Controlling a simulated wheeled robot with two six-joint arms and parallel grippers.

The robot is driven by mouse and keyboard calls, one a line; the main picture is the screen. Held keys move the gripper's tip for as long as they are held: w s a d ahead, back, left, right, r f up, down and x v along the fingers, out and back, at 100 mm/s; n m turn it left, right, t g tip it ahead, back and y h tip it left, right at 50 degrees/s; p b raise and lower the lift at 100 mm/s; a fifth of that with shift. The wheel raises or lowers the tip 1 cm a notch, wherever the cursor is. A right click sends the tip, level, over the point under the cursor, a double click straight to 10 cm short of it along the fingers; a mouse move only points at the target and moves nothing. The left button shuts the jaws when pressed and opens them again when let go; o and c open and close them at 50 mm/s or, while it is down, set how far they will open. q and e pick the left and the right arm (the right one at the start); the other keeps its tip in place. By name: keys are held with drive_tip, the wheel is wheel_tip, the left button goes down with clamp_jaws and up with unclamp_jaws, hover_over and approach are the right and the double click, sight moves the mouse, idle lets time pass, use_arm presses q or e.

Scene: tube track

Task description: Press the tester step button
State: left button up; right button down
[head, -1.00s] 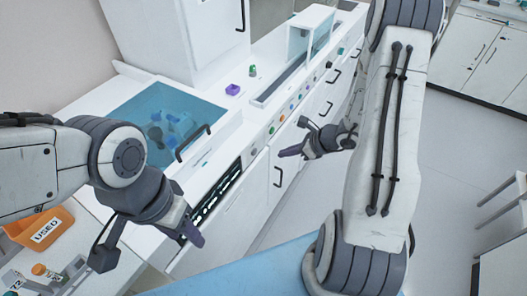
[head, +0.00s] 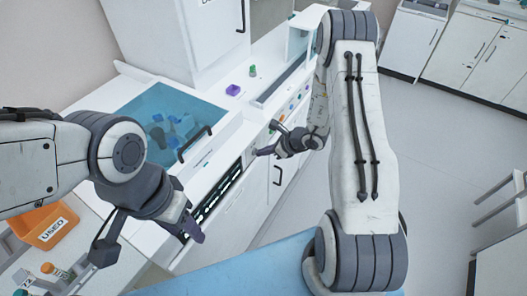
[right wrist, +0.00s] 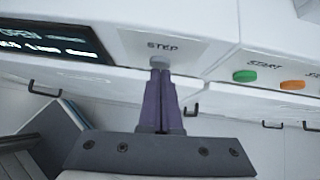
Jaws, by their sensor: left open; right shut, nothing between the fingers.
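In the right wrist view the grey step button (right wrist: 160,62) sits under the label STEP on a pale panel of the tester front. My right gripper (right wrist: 161,74) is shut and empty, its purple fingertips right at the button's lower edge. I cannot tell whether they touch it or whether the button is pushed in. In the head view my right gripper (head: 260,152) points left at the tester front and largely hides the button. My left gripper (head: 196,232) is open and empty, low in front of the counter at the left.
A lit display (right wrist: 50,42) is left of the button. A green START button (right wrist: 245,76) and an orange button (right wrist: 292,85) are to its right. Drawer handles stick out below. A blue-lidded bin (head: 160,115) and an orange USED tray (head: 45,226) are at the left.

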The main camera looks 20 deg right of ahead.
drive_tip(key=shift+w+a+b, duration=0.5)
drive_tip(key=shift+w+b, duration=0.15)
drive_tip(key=shift+b, duration=0.15)
use_arm(q)
drive_tip(key=shift+d+f, duration=0.15)
drive_tip(key=shift+f, duration=0.65)
use_arm(e)
drive_tip(key=shift+w+a+r, duration=0.1)
use_arm(q)
drive_tip(key=shift+s, duration=0.1)
drive_tip(key=shift+s+d+f+b, duration=0.25)
drive_tip(key=shift+s+f+b, duration=0.15)
drive_tip(key=shift+f+b, duration=0.2)
use_arm(e)
drive_tip(key=s+d+r, duration=0.6)
drive_tip(key=s+d, duration=0.2)
drive_tip(key=s, duration=0.1)
drive_tip(key=shift+r, duration=0.35)
